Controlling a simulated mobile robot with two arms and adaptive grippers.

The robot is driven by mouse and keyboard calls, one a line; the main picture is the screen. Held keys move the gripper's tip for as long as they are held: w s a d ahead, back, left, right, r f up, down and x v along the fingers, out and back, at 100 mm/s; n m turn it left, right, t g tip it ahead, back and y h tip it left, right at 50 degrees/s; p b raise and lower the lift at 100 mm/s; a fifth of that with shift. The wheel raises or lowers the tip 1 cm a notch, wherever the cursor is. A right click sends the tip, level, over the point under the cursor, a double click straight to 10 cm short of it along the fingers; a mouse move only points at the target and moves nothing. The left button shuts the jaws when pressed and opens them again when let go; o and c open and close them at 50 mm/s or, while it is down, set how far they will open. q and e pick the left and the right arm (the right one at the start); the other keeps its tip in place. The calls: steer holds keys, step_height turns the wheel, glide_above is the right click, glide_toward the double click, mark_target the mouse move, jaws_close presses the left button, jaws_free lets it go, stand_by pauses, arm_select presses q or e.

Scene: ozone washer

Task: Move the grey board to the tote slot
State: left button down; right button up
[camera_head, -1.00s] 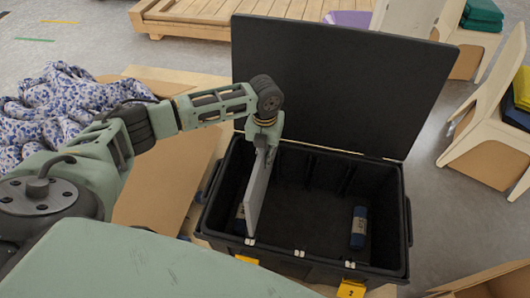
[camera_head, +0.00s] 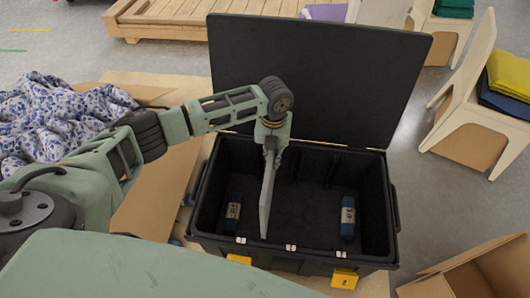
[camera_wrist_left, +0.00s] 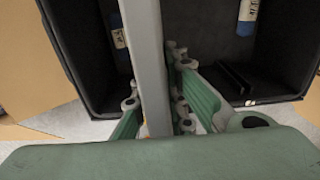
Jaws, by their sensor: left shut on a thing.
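The grey board (camera_head: 267,195) hangs upright, edge-on, from my left gripper (camera_head: 271,145), which is shut on its upper end. It is over the open black tote (camera_head: 290,247), near the middle of its width, with its lower end inside the tote's outline. In the left wrist view the board (camera_wrist_left: 147,60) runs between the green fingers of my left gripper (camera_wrist_left: 158,115). Ribs that look like slots show on the tote's back inner wall. I cannot tell whether the board touches the tote floor. My right gripper is not in view.
A blue cylinder (camera_head: 233,212) lies in the tote left of the board, and another blue cylinder (camera_head: 348,218) lies to the right. The tote's black lid (camera_head: 318,80) stands open behind. A patterned cloth (camera_head: 60,115) is at left, a cardboard box (camera_head: 480,270) at lower right.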

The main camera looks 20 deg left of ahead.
arm_select(q)
steer(key=w+d+b, duration=0.1)
steer(key=w+d, duration=0.1)
steer(key=d, duration=0.7)
steer(key=shift+w, duration=0.2)
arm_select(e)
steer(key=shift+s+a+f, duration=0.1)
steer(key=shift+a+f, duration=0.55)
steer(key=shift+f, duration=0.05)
arm_select(q)
steer(key=shift+r, duration=0.1)
steer(key=shift+d, duration=0.1)
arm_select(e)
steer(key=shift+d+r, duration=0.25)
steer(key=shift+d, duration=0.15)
